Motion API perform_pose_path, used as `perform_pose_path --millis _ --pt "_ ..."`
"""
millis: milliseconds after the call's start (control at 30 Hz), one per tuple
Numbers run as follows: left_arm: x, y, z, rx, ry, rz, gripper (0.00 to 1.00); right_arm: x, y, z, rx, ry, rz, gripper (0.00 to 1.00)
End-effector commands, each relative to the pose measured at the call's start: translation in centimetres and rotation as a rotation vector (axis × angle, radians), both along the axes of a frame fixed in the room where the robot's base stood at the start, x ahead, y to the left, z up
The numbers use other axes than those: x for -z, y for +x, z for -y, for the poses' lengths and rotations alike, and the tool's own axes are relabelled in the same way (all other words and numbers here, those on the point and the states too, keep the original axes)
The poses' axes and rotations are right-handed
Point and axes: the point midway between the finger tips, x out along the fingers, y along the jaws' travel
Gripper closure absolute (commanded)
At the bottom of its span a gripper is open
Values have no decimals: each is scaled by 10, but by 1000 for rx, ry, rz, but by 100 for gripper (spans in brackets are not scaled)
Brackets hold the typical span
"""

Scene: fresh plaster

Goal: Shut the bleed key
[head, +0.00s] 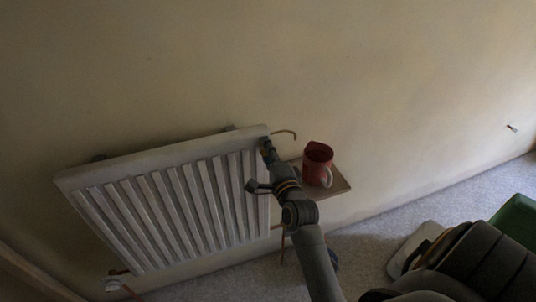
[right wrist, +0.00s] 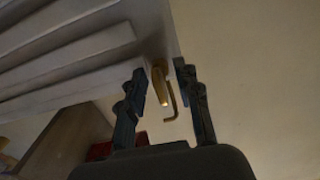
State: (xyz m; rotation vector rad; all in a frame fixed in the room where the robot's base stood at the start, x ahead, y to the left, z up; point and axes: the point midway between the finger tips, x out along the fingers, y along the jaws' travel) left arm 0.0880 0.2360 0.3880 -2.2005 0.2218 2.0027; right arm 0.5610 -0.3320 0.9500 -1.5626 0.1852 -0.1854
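The white radiator (head: 165,200) is on the wall at the left of the head view. My right gripper (head: 267,148) is at its top right corner. In the right wrist view my right gripper (right wrist: 161,72) is open, with one finger on each side of a brass piece (right wrist: 160,86) by the radiator's end, which looks like the bleed key. A gap shows beside each finger. A thin bent brass rod (right wrist: 172,112) is beside it. In the head view my gripper hides the key. My left gripper is in neither view.
A valve (head: 114,284) is low at the radiator's left. A green object (head: 516,216) is at the far right. The wall above is clear.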

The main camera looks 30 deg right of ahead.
Motion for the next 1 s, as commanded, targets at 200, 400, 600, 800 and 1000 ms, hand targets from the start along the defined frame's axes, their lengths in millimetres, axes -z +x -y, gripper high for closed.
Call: perform_pose_path --millis 200,400,600,800,1000 --pt "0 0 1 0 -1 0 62 0 0 0 0 0 0 100" --pt "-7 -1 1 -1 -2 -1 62 -2 0 0 1 87 19 100" --pt "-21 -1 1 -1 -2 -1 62 -2 0 0 1 444 104 100" --pt "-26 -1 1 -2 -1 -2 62 0 0 0 2 670 160 100" --pt "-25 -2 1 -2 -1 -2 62 0 0 0 3 688 167 100"
